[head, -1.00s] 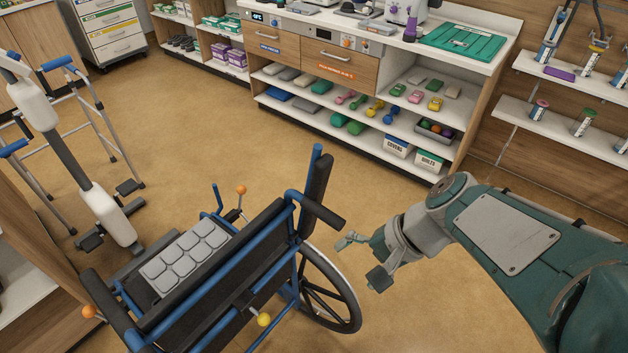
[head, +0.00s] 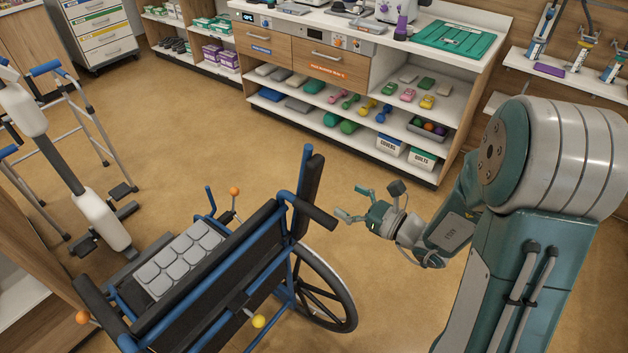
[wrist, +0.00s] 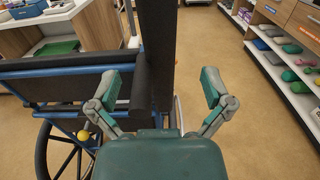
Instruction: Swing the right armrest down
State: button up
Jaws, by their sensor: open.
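The wheelchair (head: 222,262) has blue tubes and a black backrest, with its back towards me. Its right armrest (head: 312,192) stands swung up, a black pad on a blue tube, rising beside the right push handle (head: 315,214). In the wrist view the upright armrest (wrist: 157,50) fills the middle. My gripper (head: 352,202) is open and empty to the right of the armrest. In the wrist view its two teal fingers (wrist: 160,88) are spread, one on each side of the pad in the picture. I see no contact; the depth between them is unclear.
The right wheel (head: 325,290) is below my gripper. Orange and yellow knobs (head: 258,321) stick out from the chair. A walking frame (head: 92,125) and a grey-white upright device stand left. A shelf unit (head: 385,75) runs along the back. Bare floor lies between chair and shelves.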

aim_at(317, 183)
jog(key=x, duration=0.9)
jog(key=shift+a, duration=0.1)
jog(key=c, duration=1.3)
